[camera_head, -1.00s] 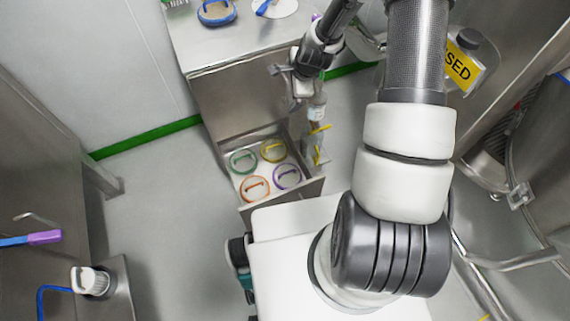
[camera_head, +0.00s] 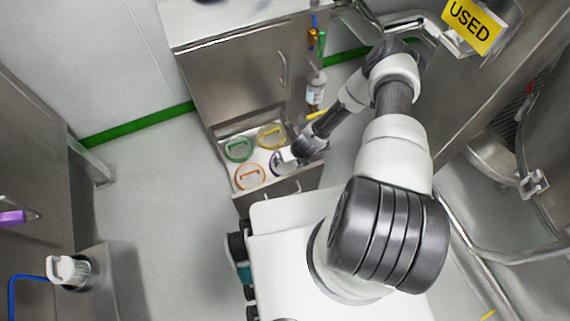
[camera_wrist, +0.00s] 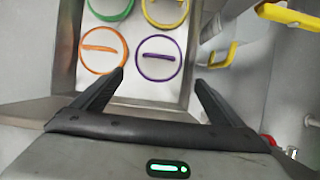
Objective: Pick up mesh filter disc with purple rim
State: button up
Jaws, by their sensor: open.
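The mesh filter disc with the purple rim (camera_wrist: 159,78) lies in the open drawer, with a purple bar handle across its middle. In the head view its purple rim (camera_head: 274,163) is partly hidden behind my gripper (camera_head: 290,156). In the wrist view my gripper (camera_wrist: 160,78) is open, its two dark fingers spread below and to either side of the purple disc, with nothing between them. I cannot tell how high the fingers are above the disc.
The drawer (camera_head: 245,201) also holds an orange-rimmed disc (camera_head: 250,177), a green-rimmed disc (camera_head: 238,149) and a yellow-rimmed disc (camera_head: 271,136). Drawer walls stand close around the discs. A yellow handle (camera_wrist: 222,56) is right of the drawer. A bottle (camera_head: 316,90) hangs beside the cabinet.

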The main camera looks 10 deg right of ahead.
jog(key=b, duration=0.4)
send_near(280, 169)
jog(key=w+d, duration=0.2)
jog(key=w, duration=0.1)
jog(key=shift+w+d, duration=0.15)
jog(key=shift+d, duration=0.1)
jog(key=b+x, duration=0.2)
jog(key=x, duration=0.3)
jog(key=shift+w+f, duration=0.2)
jog(key=shift+w, duration=0.05)
jog(key=c, duration=1.5)
jog(key=shift+o, duration=0.2)
jog(key=shift+r, duration=0.15)
